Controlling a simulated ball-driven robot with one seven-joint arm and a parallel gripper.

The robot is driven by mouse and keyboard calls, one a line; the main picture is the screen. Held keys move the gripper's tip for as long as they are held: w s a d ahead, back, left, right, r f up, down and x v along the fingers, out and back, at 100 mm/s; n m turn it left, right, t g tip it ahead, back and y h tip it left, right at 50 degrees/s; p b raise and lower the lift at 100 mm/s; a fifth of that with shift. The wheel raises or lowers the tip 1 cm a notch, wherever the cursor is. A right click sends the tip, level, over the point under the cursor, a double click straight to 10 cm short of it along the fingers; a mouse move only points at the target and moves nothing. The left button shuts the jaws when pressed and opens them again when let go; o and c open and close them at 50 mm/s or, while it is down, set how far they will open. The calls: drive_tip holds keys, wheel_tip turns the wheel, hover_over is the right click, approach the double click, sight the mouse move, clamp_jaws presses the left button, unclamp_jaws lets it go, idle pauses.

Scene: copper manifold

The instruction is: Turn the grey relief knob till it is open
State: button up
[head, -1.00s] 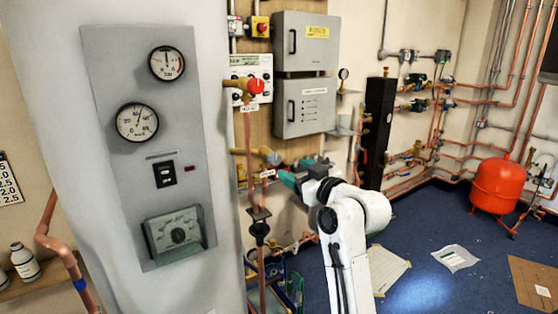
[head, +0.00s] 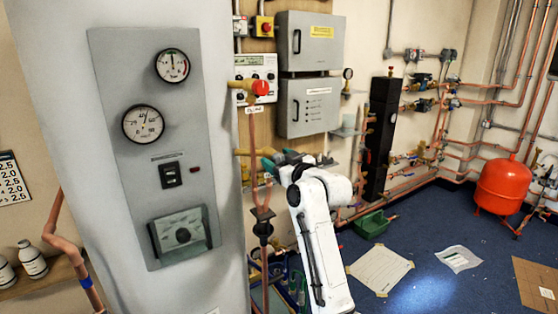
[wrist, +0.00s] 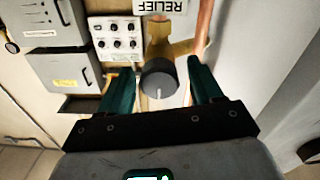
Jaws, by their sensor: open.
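The grey relief knob (wrist: 158,79) is a dark round knob with a white pointer line, on a brass valve body (wrist: 158,42). A white RELIEF label (wrist: 163,6) shows upside down above it in the wrist view. My gripper (wrist: 161,72) is open, with one green finger on each side of the knob and gaps between.
A white column with a gauge panel (head: 158,180) stands close on the left. Grey boxes (head: 309,107) are on the wall behind. A green tray (head: 373,224) is on the floor.

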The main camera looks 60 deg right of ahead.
drive_tip(key=shift+c, duration=0.3)
drive_tip(key=c, duration=1)
drive_tip(key=m+p, duration=0.2)
drive_tip(key=shift+r+m, duration=0.15)
drive_tip(key=shift+m, duration=0.25)
drive_tip(key=m+p, duration=0.2)
drive_tip(key=m, duration=0.1)
drive_tip(key=shift+m+p, duration=0.3)
drive_tip(key=m+p, duration=0.3)
drive_tip(key=m, duration=0.2)
drive_tip(key=shift+m, duration=0.3)
drive_tip(key=shift+d, duration=0.1)
